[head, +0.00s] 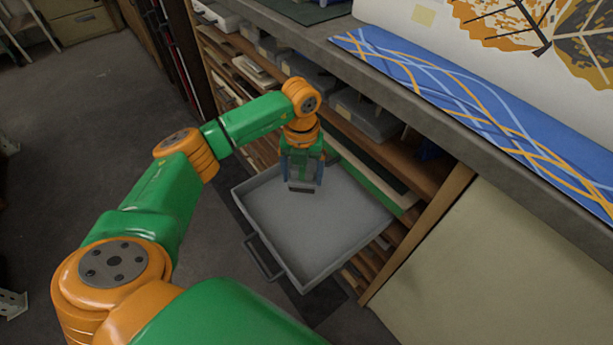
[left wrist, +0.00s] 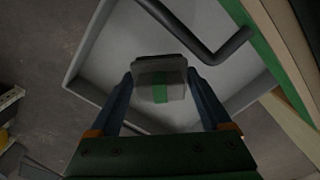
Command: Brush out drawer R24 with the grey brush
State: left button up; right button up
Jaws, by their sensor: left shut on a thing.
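A grey drawer (head: 335,235) is pulled out of the shelf unit, its bare floor showing; no label on it is readable. Its floor also shows in the left wrist view (left wrist: 110,70). My left gripper (head: 303,176) is over the drawer's back part, pointing down. Its blue fingers are shut on the grey brush (left wrist: 160,68), a grey block with a green stripe and a dark lower edge. The brush is inside the drawer's outline; I cannot tell whether it touches the floor. No debris can be made out. My right gripper is not in view.
The drawer's handle (head: 262,260) sticks out at its front. A worktop edge (head: 400,105) overhangs the shelves. A blue patterned strip (head: 470,110) lies on the worktop. A pale panel (head: 490,275) stands right of the drawer. The floor (head: 70,130) at left is largely clear.

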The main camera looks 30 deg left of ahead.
pick_arm(q)
jog(key=shift+d+r+p, duration=0.1)
jog(key=shift+r+p, duration=0.5)
jog(key=shift+r, duration=0.55)
jog(key=shift+f, duration=0.1)
